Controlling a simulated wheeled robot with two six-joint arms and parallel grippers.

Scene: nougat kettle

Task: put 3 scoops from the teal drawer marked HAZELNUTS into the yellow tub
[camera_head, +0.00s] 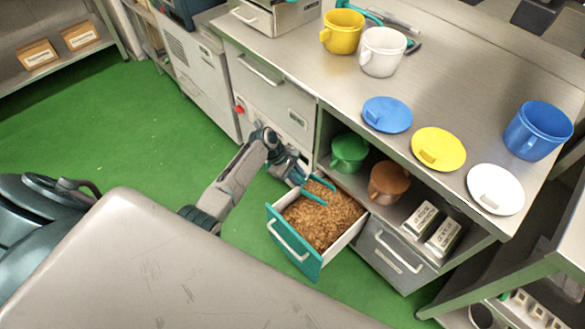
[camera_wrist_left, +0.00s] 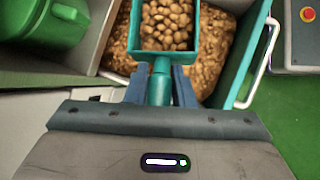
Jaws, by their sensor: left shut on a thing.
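The teal drawer (camera_head: 296,252) is pulled out low at the cabinet front and holds brown nuts; no marking on it is readable. My left gripper (camera_head: 298,178) is over the drawer's inner end. In the left wrist view its fingers (camera_wrist_left: 160,88) are shut on the handle of a teal scoop (camera_wrist_left: 160,64). The scoop is full of nuts and is over the drawer's nuts; the gap below it cannot be told. The scoop also shows in the head view (camera_head: 314,197). The yellow tub (camera_head: 342,34) stands upright at the counter's back; its inside bottom is hidden. My right gripper is not in view.
A white tub (camera_head: 382,54) stands close beside the yellow tub. Blue (camera_head: 387,115), yellow (camera_head: 438,150) and white (camera_head: 496,190) lids lie on the counter, with a blue tub (camera_head: 536,131) at right. Green (camera_head: 349,150) and brown (camera_head: 388,182) tubs sit on the shelf beside the drawer.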

